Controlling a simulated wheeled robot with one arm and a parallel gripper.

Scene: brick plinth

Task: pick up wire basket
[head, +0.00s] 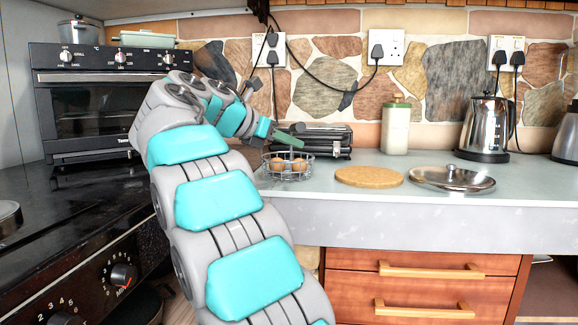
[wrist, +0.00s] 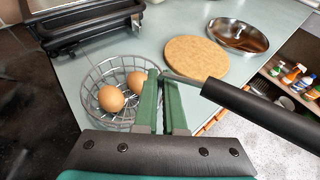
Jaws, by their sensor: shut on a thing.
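The wire basket (head: 274,169) stands on the counter in the head view, near the counter's left end, with brown eggs (head: 298,164) inside. In the wrist view the round grey wire basket (wrist: 91,92) holds two brown eggs (wrist: 111,99). My gripper (head: 288,140) reaches over the basket from the left. In the wrist view my gripper (wrist: 160,82) has its green fingers close together at the basket's right rim, shut on that rim. The part of the rim between the fingers is hidden.
A round cork mat (head: 369,177) and a metal lid (head: 452,178) lie to the right. A black grill (head: 325,140) stands behind the basket. A jar (head: 396,128) and kettle (head: 486,127) stand further back. The black stove (head: 75,235) is at the left.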

